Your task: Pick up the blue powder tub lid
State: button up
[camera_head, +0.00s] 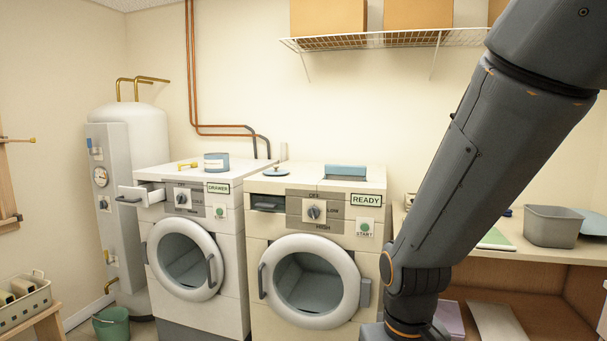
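A round blue lid (276,172) with a small knob on top lies on the front left of the right machine's top. A blue tub (216,162) with a pale label stands on the left machine's top, apart from the lid. My arm comes down from the upper right and leaves the picture at the bottom, right of the right machine's door. My gripper is not in view, so I cannot see its fingers.
A yellow scoop (187,165) lies beside the tub. The left machine (233,250) has its detergent drawer (142,194) pulled out. The right machine (275,223) has a blue panel on top. A wire shelf (390,40) hangs above; a grey bin (552,228) stands at right.

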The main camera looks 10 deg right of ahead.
aim_at(218, 162)
jog(key=z, duration=0.35)
jog(key=k, duration=0.45)
jog(key=u, duration=0.4)
jog(key=i, duration=0.6)
jog(key=u, duration=1)
jog(key=i, duration=1.35)
jog(key=z, duration=0.85)
jog(key=i, duration=0.6)
jog(key=z, duration=0.8)
